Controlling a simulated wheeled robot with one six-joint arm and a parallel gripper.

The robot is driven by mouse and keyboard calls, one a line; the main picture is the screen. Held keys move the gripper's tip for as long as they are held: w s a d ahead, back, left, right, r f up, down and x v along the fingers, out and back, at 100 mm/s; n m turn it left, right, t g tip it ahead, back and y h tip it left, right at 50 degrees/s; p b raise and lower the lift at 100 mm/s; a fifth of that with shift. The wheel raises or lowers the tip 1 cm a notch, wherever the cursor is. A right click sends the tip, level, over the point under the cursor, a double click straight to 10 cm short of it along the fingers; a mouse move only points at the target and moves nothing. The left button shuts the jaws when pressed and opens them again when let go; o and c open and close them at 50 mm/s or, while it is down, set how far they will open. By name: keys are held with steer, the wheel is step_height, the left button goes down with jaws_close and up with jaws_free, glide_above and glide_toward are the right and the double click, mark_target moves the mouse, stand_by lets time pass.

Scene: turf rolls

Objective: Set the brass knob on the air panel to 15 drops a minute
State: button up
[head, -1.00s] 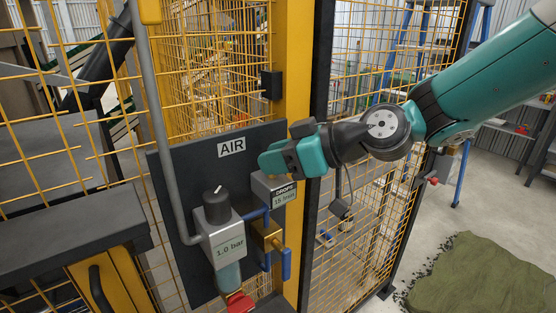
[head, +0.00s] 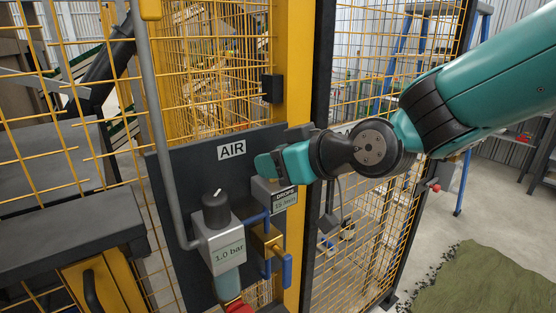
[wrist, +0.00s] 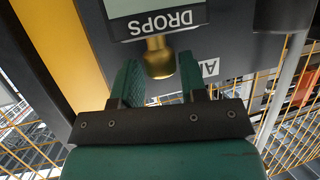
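The brass knob (wrist: 158,58) sticks out of the DROPS unit in the wrist view. My gripper (wrist: 159,72) is open, with one green finger on each side of the knob's outer end and a visible gap on both sides. In the head view my gripper (head: 264,166) is at the top of the grey DROPS box (head: 265,190), and it hides the knob there. The small display (head: 285,204) under the word DROPS seems to read 15 /min, but it is small and hard to read. The dark air panel (head: 185,170) carries an AIR label (head: 231,150).
Left of and below the DROPS box is a regulator (head: 222,245) marked 1.0 bar with a black knob (head: 215,208). A brass valve with a blue handle (head: 287,280) hangs below the box. A yellow post (head: 291,70) and mesh fence stand close behind.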

steer(key=shift+d, duration=0.1)
steer(key=v, duration=1.7)
steer(key=shift+r+p, duration=0.25)
steer(key=shift+p, duration=0.2)
steer(key=s+d+f+m+g+h+b, duration=0.1)
steer(key=s+f+m+g+h+b, duration=0.1)
steer(key=s+f+g+h, duration=0.4)
steer(key=s+f+g, duration=0.3)
steer(key=s+f, duration=0.2)
steer(key=f, duration=0.2)
steer(key=shift+s+d+f+m+b, duration=0.25)
steer(key=shift+s+d+m+b, duration=0.05)
steer(key=shift+s, duration=0.05)
stand_by(0.5)
